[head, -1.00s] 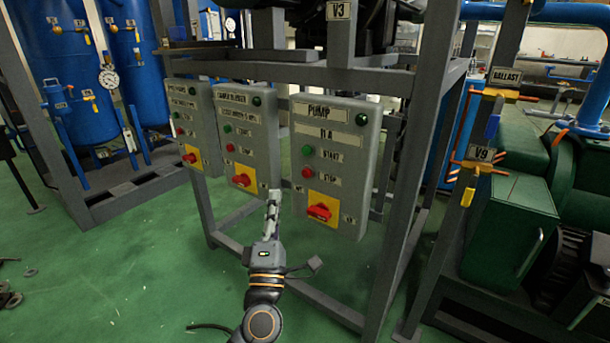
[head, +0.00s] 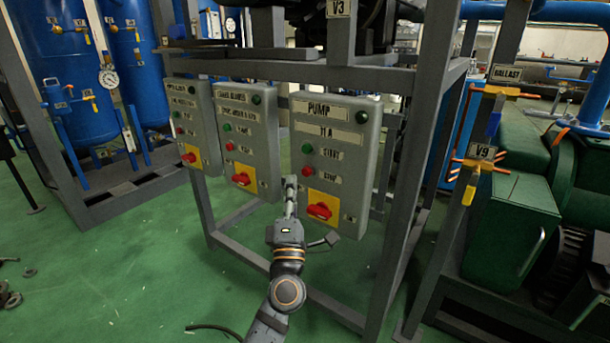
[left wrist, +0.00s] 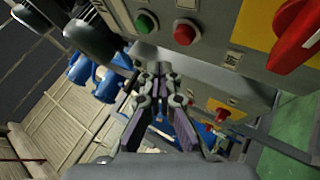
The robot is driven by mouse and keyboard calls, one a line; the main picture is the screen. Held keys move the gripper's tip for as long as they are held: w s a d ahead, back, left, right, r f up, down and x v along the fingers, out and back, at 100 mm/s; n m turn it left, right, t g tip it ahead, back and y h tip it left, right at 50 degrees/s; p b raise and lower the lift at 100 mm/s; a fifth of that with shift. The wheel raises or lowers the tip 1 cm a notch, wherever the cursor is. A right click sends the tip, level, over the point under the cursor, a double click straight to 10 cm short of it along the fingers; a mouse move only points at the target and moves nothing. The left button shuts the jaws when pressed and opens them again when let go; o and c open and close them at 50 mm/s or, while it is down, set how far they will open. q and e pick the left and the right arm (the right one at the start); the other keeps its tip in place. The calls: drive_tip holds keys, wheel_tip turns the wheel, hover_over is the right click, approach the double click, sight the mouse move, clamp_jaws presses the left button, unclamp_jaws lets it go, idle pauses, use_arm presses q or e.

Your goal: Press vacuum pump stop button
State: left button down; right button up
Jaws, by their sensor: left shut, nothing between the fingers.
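The pump control box (head: 334,130) is a grey panel labelled PUMP on the frame. It carries a green start button (head: 307,149), a red stop button (head: 307,171) below it and a red rotary switch (head: 319,211) on a yellow plate. My left gripper (head: 290,182) is shut and empty, its tip just left of the red stop button in the head view. In the left wrist view the closed fingers (left wrist: 159,72) point toward the panel below the red button (left wrist: 185,32) and green button (left wrist: 146,22). Contact cannot be told. My right gripper is not in view.
Two similar control boxes (head: 246,135) hang to the left on the same grey metal frame (head: 398,220). Blue tanks (head: 70,70) stand at the back left. Green machinery (head: 510,240) with the V9 valve is at the right. Green floor is open at the front left.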

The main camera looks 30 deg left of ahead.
use_arm(q)
drive_tip(key=shift+w+d, duration=0.1)
drive_tip(key=shift+w, duration=0.9)
drive_tip(key=shift+w, duration=0.15)
idle(0.6)
drive_tip(key=shift+w, duration=0.3)
drive_tip(key=shift+w, duration=0.5)
idle(0.6)
drive_tip(key=shift+s, duration=0.1)
drive_tip(key=shift+s+p, duration=0.45)
drive_tip(key=shift+s, duration=0.4)
drive_tip(key=shift+s, duration=0.1)
